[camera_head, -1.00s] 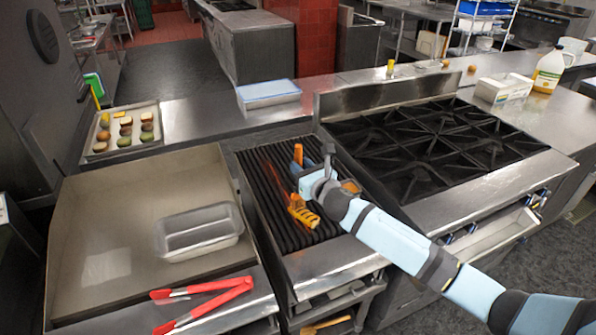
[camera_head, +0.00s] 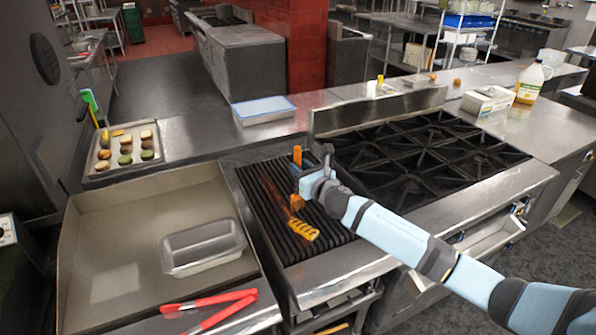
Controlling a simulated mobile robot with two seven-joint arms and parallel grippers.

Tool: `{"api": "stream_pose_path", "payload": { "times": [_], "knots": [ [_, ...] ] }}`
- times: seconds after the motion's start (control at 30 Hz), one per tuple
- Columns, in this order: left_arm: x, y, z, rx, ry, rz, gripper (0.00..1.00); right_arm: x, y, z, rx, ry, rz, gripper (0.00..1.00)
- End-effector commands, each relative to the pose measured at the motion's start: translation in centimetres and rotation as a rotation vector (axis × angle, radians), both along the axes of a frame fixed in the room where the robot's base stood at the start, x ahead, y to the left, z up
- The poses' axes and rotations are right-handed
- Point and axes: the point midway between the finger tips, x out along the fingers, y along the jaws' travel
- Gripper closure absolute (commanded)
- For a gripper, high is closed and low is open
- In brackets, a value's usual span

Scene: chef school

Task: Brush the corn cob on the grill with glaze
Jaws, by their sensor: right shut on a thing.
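The corn cob (camera_head: 303,230), yellow-orange with dark char marks, lies on the front part of the black grill grate (camera_head: 328,222). My right gripper (camera_head: 306,184) is shut on an upright orange brush. The brush's handle (camera_head: 297,154) sticks up above the jaws, and its lower end (camera_head: 296,202) points down just behind the cob. Whether that end touches the grate is unclear, but a small gap shows between it and the cob. An orange-red streak (camera_head: 270,190) shows on the grate to the left. My left gripper is out of view.
A metal loaf pan (camera_head: 203,247) stands on the flat griddle (camera_head: 120,235) at left, with red tongs (camera_head: 225,300) in front. A tray (camera_head: 100,163) of sliced vegetables sits behind. Burners (camera_head: 420,160) lie to the right. A blue-lidded container (camera_head: 264,109) stands behind the grill.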

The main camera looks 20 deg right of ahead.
Motion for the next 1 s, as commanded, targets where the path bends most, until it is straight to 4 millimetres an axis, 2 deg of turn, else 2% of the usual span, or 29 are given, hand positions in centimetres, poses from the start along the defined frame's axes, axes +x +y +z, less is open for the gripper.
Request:
{"api": "stream_pose_path", "payload": {
  "times": [0.3, 1.0],
  "knots": [
    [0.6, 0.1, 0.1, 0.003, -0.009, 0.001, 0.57, 0.0, 0.0, 0.3, -0.001, -0.002, 0.0, 0.99],
    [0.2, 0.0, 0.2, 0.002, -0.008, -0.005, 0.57, 0.0, 0.0, 7.2, -0.002, -0.003, 0.001, 0.99]
  ]
}}
